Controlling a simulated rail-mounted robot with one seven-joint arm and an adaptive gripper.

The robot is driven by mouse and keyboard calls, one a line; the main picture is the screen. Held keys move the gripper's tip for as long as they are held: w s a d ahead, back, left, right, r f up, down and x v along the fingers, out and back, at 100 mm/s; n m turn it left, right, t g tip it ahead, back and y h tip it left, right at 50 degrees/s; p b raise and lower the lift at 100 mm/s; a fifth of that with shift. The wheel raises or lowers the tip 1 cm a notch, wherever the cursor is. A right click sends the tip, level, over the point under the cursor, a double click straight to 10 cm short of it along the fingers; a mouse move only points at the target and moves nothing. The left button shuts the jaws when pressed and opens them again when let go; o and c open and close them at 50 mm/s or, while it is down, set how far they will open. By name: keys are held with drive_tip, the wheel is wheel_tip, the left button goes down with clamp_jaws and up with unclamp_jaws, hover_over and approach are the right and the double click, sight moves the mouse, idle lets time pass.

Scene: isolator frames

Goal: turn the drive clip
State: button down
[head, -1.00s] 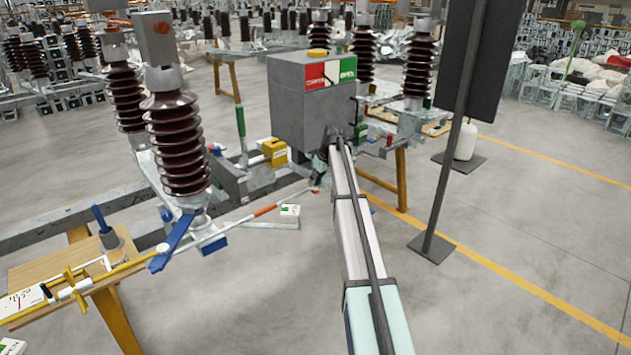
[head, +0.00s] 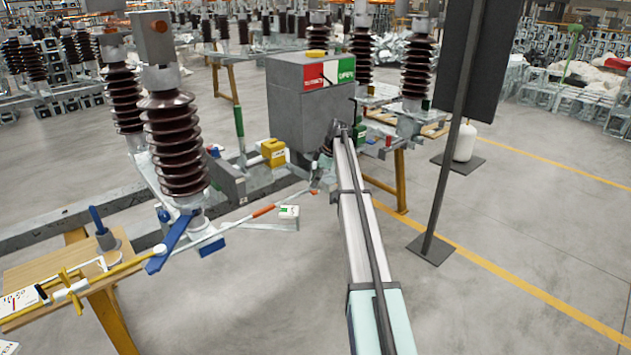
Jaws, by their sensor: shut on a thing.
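The grey drive box (head: 293,112) stands behind the rail, with a red and green sign (head: 330,73) on its front and a yellow cap (head: 317,53) on top. My gripper (head: 340,129) is at the end of my arm, close against the lower right of the box. It is small and dark here, and shut on the drive clip there. The clip itself is mostly hidden by the gripper and arm, so its angle cannot be told.
Brown ribbed insulators (head: 176,145) stand at left on the rail. A yellow block (head: 274,152) sits left of the box. A dark panel on a post (head: 449,140) stands to the right. A wooden table (head: 75,265) is at lower left. Open floor lies at lower right.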

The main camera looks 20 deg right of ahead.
idle(0.4)
drive_tip(key=c, duration=0.8)
unclamp_jaws()
drive_tip(key=shift+f, duration=0.1)
